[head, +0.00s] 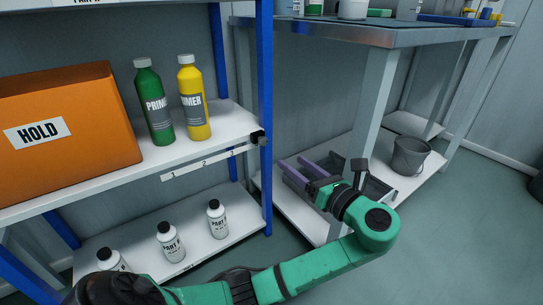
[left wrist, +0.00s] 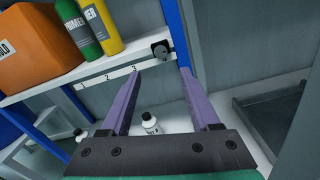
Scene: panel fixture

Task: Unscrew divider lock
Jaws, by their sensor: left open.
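The divider lock looks like a black round knob (head: 257,138) at the right front end of the middle shelf, beside the blue upright. It also shows in the left wrist view (left wrist: 160,50), just beyond the fingertips. My left gripper (head: 292,164) has two purple fingers. They are parted, with nothing between them, and point toward the shelf end. In the head view the gripper is right of the knob and a little lower, apart from it. In the left wrist view the gap between the fingertips (left wrist: 160,72) lies just below the knob. My right gripper is in neither view.
The middle shelf holds an orange HOLD box (head: 65,130), a green bottle (head: 155,105) and a yellow bottle (head: 193,100). Small white bottles (head: 171,244) stand on the lower shelf. A workbench (head: 400,35) with a grey bucket (head: 410,155) below stands at right.

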